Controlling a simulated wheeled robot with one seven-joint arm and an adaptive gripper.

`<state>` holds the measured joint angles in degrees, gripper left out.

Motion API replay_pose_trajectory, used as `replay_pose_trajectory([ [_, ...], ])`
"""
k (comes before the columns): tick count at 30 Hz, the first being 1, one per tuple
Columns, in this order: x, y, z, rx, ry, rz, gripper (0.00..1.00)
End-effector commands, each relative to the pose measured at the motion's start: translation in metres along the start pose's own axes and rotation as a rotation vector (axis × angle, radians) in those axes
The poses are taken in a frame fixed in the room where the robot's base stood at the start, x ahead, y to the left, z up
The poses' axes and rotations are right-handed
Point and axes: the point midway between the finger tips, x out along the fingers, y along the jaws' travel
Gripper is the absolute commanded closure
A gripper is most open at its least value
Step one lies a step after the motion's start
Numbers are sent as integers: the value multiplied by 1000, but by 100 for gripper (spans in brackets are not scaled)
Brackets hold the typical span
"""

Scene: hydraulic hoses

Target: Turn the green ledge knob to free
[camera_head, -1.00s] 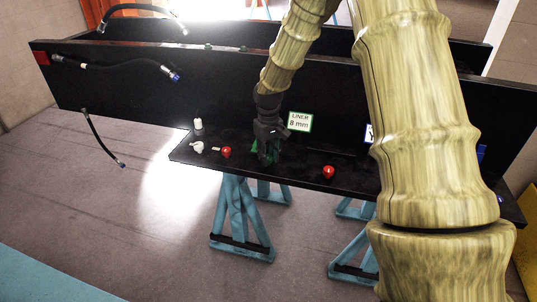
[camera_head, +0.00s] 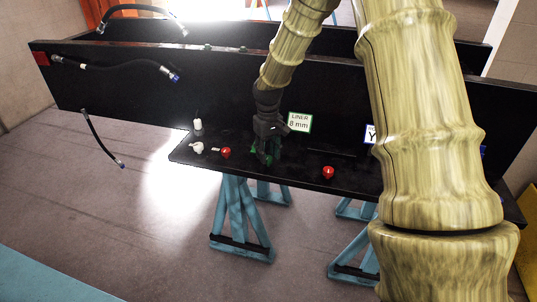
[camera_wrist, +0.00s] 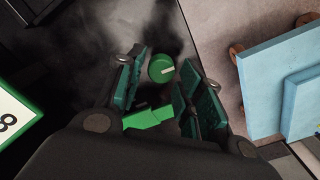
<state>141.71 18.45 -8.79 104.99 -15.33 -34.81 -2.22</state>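The green knob (camera_wrist: 161,68) shows in the wrist view as a round cap with a pale line across it. A brighter green block-like part (camera_wrist: 148,117) lies just below it, nearer my palm. My gripper (camera_wrist: 161,80) is open, with one dark green finger pad on each side of the knob. A gap shows between the knob and both pads. In the head view my gripper (camera_head: 266,155) points down at the black ledge (camera_head: 300,172), and green shows around its fingers. The knob itself is mostly hidden there.
Two red knobs (camera_head: 226,152) (camera_head: 328,172) stand on the ledge on either side of my gripper. White fittings (camera_head: 197,147) are at its left end. A "LINER 8 mm" sign (camera_head: 299,122) stands behind. Hoses (camera_head: 110,66) hang on the black panel. Blue stands (camera_head: 243,220) are below.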

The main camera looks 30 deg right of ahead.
Motion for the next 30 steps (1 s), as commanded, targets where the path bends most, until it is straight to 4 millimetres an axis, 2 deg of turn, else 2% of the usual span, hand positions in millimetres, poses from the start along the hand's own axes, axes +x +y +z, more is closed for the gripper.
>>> replay_pose_trajectory([
  [9,-59,1,-1,1,6,1,63],
  [15,-89,2,-1,1,5,1,63],
  [21,-104,2,0,1,4,1,63],
  [30,-108,2,0,1,4,0,63],
])
